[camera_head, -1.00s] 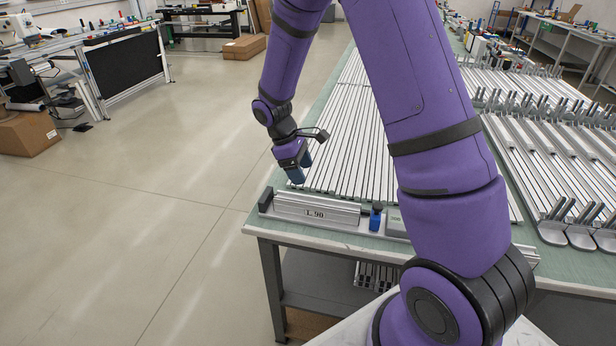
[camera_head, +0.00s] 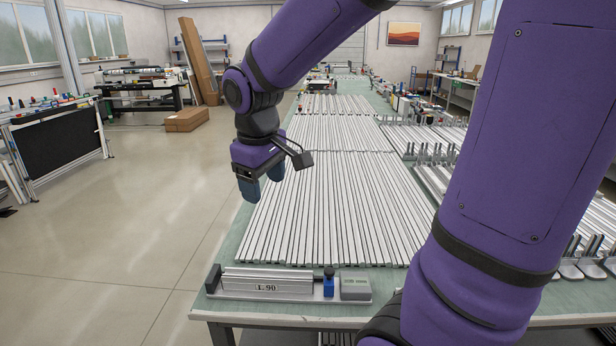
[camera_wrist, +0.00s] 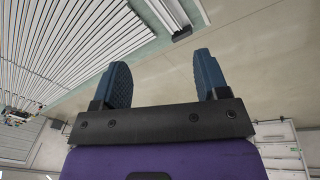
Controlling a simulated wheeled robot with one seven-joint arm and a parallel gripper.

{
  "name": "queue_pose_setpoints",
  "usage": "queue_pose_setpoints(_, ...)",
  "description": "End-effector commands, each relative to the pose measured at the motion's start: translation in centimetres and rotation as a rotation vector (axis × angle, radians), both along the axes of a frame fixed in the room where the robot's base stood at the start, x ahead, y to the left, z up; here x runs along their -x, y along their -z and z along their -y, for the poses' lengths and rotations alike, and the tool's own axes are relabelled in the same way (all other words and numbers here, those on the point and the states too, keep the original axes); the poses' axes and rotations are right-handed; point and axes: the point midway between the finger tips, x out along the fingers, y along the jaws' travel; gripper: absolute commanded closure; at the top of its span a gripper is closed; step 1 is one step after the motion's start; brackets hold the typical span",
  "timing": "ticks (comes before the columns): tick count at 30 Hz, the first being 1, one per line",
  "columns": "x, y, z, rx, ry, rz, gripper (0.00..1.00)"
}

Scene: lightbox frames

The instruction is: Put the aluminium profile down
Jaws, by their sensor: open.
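A silver aluminium profile (camera_head: 250,274) lies in the gauge fixture marked "L 90" (camera_head: 267,289) at the front left of the green table. The fixture has a black stop at its left end and a blue block at its right. The profile also shows at the top of the wrist view (camera_wrist: 164,12), beside the black stop (camera_wrist: 182,34). My gripper (camera_head: 262,182) is above the table's left side, higher than the fixture and apart from it. Its blue fingers are spread, with nothing between them in the wrist view (camera_wrist: 162,75).
Rows of long profiles (camera_head: 320,200) cover the table (camera_head: 222,262) behind the fixture. A grey box (camera_head: 355,287) sits at the fixture's right end. Upright brackets (camera_head: 570,262) stand at the right. Open floor (camera_head: 110,240) lies to the left.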

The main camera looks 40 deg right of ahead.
Motion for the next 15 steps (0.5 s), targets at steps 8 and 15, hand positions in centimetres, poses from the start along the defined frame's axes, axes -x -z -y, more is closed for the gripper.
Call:
queue_pose_setpoints(8, 6.2, -4.0, -0.7, -0.076, 0.123, 0.159, 0.32)
queue_pose_setpoints(15, 11.1, -5.7, -1.3, -0.152, 0.214, 0.28, 0.32)
